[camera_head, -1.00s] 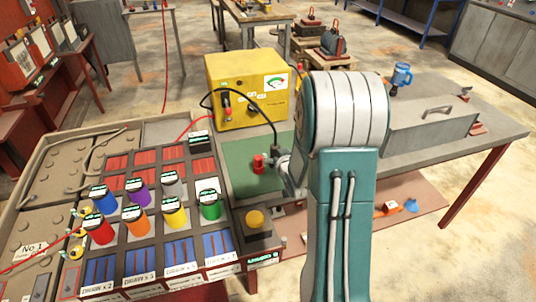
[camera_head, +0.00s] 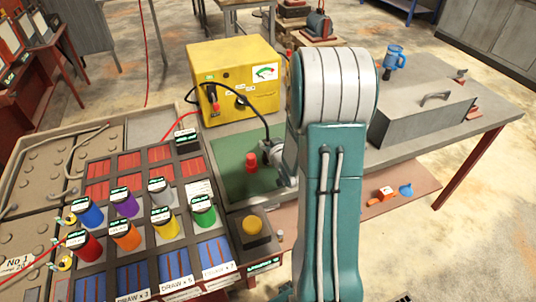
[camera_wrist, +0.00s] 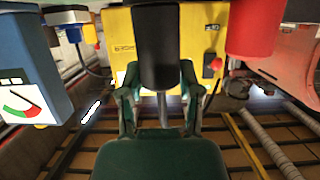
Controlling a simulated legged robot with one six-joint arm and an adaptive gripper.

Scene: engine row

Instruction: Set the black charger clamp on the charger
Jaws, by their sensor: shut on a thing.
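The black charger clamp (camera_wrist: 158,48) is held between the fingers of my gripper (camera_wrist: 160,95) in the wrist view, its cable hanging below it. The yellow charger (camera_head: 235,80) stands at the back of the bench, with a dial, a red terminal and a black terminal on its front. It shows behind the clamp in the wrist view (camera_wrist: 200,58). In the head view my gripper (camera_head: 270,153) is partly hidden by my arm, over the green mat (camera_head: 227,165) in front of the charger and apart from it. A black cable arcs from the charger to my gripper.
A red clamp-like piece (camera_head: 251,163) stands on the mat just left of my gripper. A rack with coloured cylinders (camera_head: 125,235) and a yellow button (camera_head: 252,225) is nearer. A grey box (camera_head: 425,112) and a blue mug (camera_head: 393,62) are at right.

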